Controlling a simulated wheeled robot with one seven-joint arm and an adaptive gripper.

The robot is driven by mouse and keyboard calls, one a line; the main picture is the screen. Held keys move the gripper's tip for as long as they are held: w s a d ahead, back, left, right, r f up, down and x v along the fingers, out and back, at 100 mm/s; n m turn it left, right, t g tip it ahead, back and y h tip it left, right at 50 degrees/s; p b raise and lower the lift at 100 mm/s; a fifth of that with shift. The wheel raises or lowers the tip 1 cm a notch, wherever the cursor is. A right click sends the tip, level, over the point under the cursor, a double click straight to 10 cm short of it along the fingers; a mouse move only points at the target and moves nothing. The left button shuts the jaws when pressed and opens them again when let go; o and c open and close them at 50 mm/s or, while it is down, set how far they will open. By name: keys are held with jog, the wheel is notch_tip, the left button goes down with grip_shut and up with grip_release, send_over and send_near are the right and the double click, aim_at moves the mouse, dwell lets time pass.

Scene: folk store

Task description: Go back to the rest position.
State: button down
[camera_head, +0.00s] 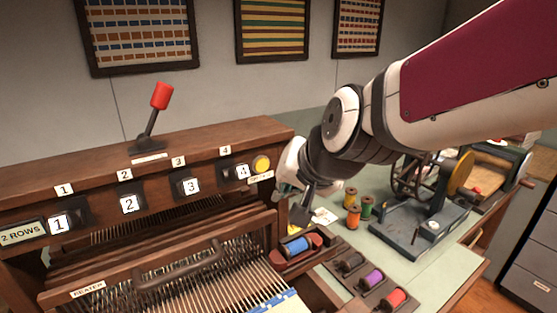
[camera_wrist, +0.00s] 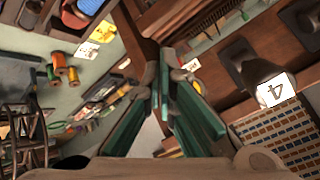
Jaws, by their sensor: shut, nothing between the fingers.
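My gripper (camera_head: 304,208) hangs beside the right end of the wooden loom (camera_head: 200,150) in the head view, partly hidden by my own wrist. In the wrist view my gripper (camera_wrist: 166,72) shows its green-padded fingers drawn together at the tips, with nothing held between them. The number 4 switch (camera_head: 242,171) is left of it in the head view, and its label shows in the wrist view (camera_wrist: 270,92). A yellow round button (camera_head: 261,164) sits beside that switch.
A red-knobbed lever (camera_head: 161,96) stands on the loom top. A shuttle with blue thread (camera_head: 297,245) lies below my gripper. Thread spools (camera_head: 354,217) and a winding device (camera_head: 420,225) stand on the green table to the right. A tray holds purple (camera_head: 372,279) and red spools.

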jog(key=s+d+f+n+g+h, duration=0.1)
jog(key=s+d+g+h, duration=0.2)
jog(key=s+d, duration=1.6)
jog(key=shift+s+d+f+n+h, duration=0.15)
jog(key=shift+s+d+n+h, duration=0.25)
jog(key=shift+s+h, duration=0.15)
